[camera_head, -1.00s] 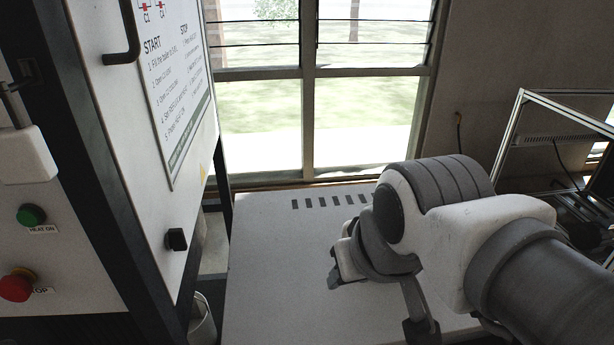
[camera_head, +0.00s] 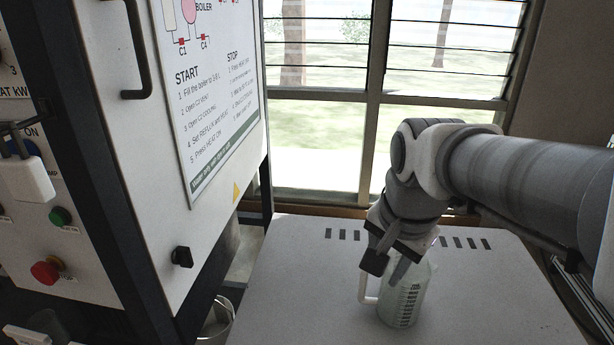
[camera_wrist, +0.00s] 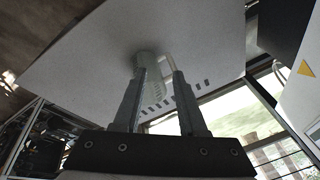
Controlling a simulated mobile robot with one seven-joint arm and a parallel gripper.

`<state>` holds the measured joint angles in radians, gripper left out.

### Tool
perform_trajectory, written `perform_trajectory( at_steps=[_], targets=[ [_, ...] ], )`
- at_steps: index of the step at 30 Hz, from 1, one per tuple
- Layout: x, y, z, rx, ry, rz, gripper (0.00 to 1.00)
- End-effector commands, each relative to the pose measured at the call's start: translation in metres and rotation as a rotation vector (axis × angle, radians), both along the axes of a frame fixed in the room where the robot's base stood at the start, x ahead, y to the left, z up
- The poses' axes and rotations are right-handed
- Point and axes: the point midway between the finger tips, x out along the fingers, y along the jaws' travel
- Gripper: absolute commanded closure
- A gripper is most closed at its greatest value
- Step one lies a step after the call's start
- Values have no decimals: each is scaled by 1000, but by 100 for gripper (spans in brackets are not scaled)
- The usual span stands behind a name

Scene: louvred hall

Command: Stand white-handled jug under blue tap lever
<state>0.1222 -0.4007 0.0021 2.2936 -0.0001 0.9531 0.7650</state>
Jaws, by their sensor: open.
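The white-handled jug (camera_head: 408,300) is a clear vessel with dark graduation marks. It stands upright on the white top, partly hidden behind my gripper. Its white handle (camera_head: 364,287) is on its left side. My gripper (camera_head: 386,268) is open and points down just above the handle and the jug's upper part. In the wrist view my gripper (camera_wrist: 160,76) has its fingers apart, with the jug (camera_wrist: 150,60) beyond the left fingertip and the handle (camera_wrist: 168,66) between the fingers. I cannot tell if a finger touches the jug.
The white top (camera_head: 300,300) is otherwise clear, with dark slots at its back edge. A tall cabinet with an instruction sign (camera_head: 215,90) and a dark handle stands left. A bucket (camera_head: 217,318) is below it. Windows (camera_head: 330,140) are behind.

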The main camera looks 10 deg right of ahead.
Motion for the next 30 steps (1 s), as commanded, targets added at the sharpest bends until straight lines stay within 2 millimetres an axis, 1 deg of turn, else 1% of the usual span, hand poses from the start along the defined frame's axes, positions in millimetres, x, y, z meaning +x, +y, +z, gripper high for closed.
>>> perform_trajectory(
  at_steps=[1,3,9,12,15,18,23,26,30],
  targets=[
    [10,-7,2,30,29,-113,59],
    [22,-17,1,72,59,-280,59],
    [53,-45,-9,167,143,-765,59],
    [66,-59,-16,197,178,-985,59],
    [75,-70,-24,215,201,-1160,59],
    [81,-78,-30,224,215,-1277,59],
    [84,-82,-40,230,222,-1349,59],
    [83,-82,-56,229,225,-1353,59],
    [83,-82,-88,228,226,-1351,59]
  ],
)
